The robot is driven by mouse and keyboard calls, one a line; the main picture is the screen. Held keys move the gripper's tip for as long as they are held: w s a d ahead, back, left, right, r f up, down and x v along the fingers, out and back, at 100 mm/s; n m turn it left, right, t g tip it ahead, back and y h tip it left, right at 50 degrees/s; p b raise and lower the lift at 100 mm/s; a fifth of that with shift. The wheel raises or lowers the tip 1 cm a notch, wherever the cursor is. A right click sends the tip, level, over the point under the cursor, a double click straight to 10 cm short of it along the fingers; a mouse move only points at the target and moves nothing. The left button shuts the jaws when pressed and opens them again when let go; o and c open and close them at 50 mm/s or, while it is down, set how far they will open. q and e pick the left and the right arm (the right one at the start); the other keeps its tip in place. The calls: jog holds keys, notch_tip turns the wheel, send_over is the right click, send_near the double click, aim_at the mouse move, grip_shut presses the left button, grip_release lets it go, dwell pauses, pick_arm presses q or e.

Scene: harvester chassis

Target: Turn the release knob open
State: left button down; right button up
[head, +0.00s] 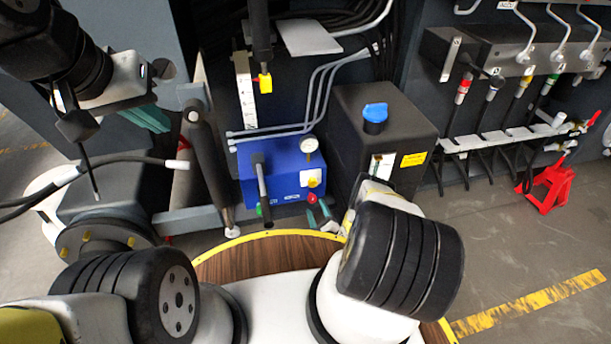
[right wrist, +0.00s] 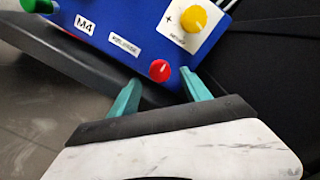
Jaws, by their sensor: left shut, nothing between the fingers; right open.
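The release knob is a small red knob (right wrist: 160,70) on the lower right of the front of a blue box (right wrist: 120,40), beside a small white label. In the head view the red knob (head: 312,199) shows low on the blue box (head: 275,175). My right gripper (right wrist: 161,92) is open, its teal fingers apart with the red knob just beyond and between their tips. I see no contact. In the head view the right gripper (head: 319,214) is partly hidden by my arm. My left gripper (head: 150,117) is shut and empty at the upper left, away from the box.
The box also carries a yellow knob (right wrist: 193,18), a green knob (right wrist: 40,4), a gauge (head: 309,144) and a black lever (head: 261,180). A black tank with a blue cap (head: 375,113) stands right of it. Grey pipes (head: 290,130) run above.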

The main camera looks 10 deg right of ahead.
aim_at(313, 200)
jog(key=shift+w+a, duration=0.15)
jog(key=shift+w, duration=2.15)
grip_shut()
